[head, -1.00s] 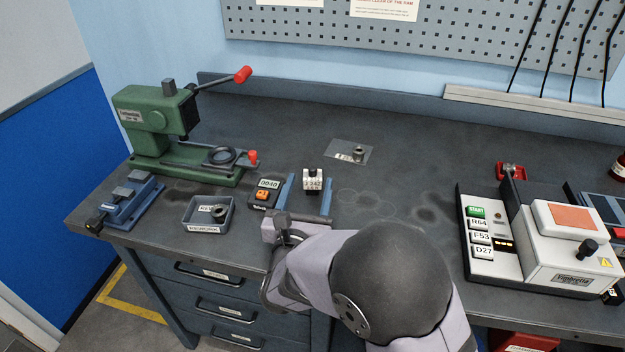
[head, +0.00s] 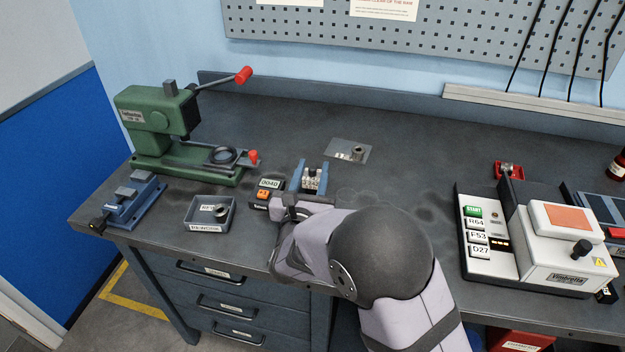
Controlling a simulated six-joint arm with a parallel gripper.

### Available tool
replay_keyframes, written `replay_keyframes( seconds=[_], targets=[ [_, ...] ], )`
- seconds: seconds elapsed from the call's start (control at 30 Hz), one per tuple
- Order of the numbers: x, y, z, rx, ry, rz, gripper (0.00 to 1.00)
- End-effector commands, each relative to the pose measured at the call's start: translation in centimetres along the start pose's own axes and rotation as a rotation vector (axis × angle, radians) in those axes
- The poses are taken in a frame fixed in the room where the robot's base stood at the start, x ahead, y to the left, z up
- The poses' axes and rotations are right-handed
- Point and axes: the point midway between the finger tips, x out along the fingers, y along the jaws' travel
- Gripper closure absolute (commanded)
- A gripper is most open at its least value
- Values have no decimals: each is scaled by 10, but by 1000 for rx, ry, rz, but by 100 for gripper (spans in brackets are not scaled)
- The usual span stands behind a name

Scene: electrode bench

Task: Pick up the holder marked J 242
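The small white holder (head: 312,182) stands on the bench left of centre in the head view. Its dark marking is too small and too covered to read clearly now; in the earlier frame it seems to read J 242. My gripper (head: 312,175) reaches over the bench from the front, with one blue finger on the holder's left and one on its right. The fingers sit close against its sides and appear shut on it. The holder still looks upright at bench level. Its lower front is partly hidden by my gripper.
A black device marked 0040 (head: 269,184) with an orange button stands close on the left. Further left are a grey tray (head: 201,226), a blue fixture (head: 128,205) and a green press (head: 157,125). A white machine (head: 562,245) stands right.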

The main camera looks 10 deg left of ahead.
Motion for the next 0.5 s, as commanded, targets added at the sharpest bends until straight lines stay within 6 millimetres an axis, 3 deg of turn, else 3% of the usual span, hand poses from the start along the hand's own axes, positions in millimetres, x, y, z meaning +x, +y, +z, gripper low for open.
replay_keyframes(
  seconds=[0.03,0.1,0.5],
  targets=[
    [0,0,0,0,0,0,84],
    [0,0,0,0,0,0,98],
    [0,1,10,2,-4,1,98]
  ],
)
